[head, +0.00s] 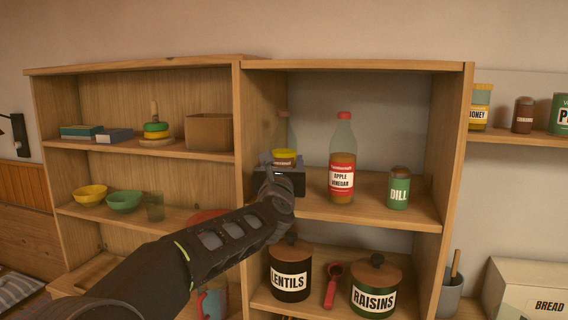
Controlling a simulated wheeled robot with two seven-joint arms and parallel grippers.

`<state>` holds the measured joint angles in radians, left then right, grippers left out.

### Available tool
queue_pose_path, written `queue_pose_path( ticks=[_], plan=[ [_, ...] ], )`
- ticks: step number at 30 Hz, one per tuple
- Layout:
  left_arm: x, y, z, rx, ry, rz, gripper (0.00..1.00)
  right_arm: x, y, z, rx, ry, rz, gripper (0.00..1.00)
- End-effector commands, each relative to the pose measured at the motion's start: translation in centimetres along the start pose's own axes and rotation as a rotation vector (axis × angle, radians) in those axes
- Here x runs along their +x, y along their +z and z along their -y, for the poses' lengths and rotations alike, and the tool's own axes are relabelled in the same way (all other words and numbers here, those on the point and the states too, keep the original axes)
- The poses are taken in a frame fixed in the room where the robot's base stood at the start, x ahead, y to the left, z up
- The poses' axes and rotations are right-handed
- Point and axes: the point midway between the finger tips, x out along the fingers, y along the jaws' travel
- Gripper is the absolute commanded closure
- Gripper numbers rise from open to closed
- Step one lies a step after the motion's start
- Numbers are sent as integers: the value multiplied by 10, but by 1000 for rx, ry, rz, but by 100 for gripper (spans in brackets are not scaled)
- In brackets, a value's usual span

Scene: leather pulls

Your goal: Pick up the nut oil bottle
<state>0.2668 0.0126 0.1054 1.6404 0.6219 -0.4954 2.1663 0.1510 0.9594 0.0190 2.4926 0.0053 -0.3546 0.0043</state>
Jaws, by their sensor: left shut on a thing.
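A clear bottle with a yellow label band (285,130) stands upright at the left side of the middle shelf in the right-hand cabinet. It fits the nut oil bottle, but its lettering is too small and partly covered to read. My left gripper (282,166) reaches in from the front and is shut on its lower part, hiding its base. I cannot tell whether the bottle touches the shelf. My right gripper is not in view.
An apple vinegar bottle (342,150) with a red cap stands close to the right, with a dill jar (398,190) beyond it. The cabinet's wooden side wall (258,115) is close on the left. Lentils (290,280) and raisins (376,298) jars stand below.

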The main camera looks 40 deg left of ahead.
Motion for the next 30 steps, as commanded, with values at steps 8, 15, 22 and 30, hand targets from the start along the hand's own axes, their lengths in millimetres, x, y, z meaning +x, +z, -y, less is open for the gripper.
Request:
queue_pose_path(
  ticks=[8, 15, 22, 30],
  plan=[
    [0, 0, 0, 0, 0, 0, 78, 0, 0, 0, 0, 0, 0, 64],
    [0, 0, 0, 0, 0, 0, 98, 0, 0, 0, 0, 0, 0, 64],
    [0, 2, 0, 0, 1, 4, 100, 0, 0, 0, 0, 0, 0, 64],
    [0, 3, 0, 0, 1, 4, 100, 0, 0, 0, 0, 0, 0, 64]
  ],
)
